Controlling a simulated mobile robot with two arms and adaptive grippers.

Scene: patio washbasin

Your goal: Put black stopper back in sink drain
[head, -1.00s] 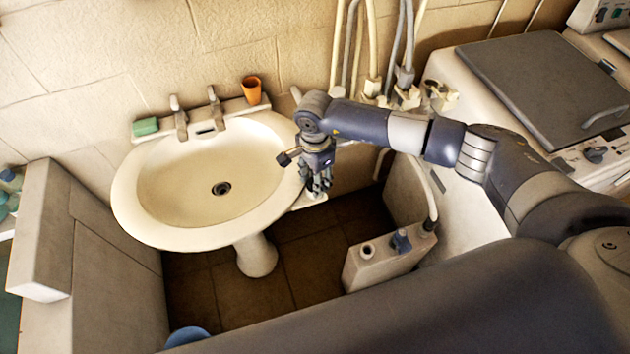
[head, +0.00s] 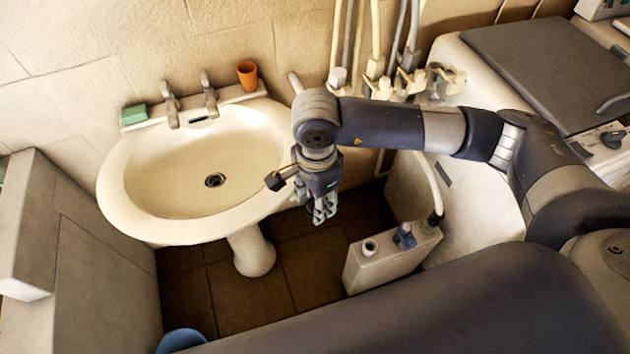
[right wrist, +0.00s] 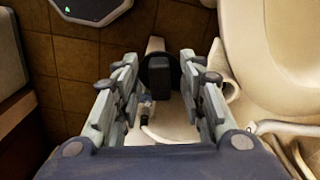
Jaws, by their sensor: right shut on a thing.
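The white washbasin (head: 135,205) stands against the wall in the head view, its open drain (head: 215,180) a dark hole at the bowl's bottom. My right gripper (head: 324,214) hangs fingers down, just off the basin's right front rim, above the floor. In the right wrist view, a black stopper with a dark block-like grip (right wrist: 160,75) lies between the two fingers of the right gripper (right wrist: 160,68), which are shut on it. The basin's rim (right wrist: 235,50) shows at right in the wrist view. My left gripper is not in view.
Two taps (head: 209,95), a green soap or sponge (head: 133,114) and an orange cup (head: 247,75) are along the basin's back. A low cream box (head: 375,260) and hanging hoses (head: 375,40) lie right of the basin. A grey cabinet (head: 100,270) stands left. The bowl is empty.

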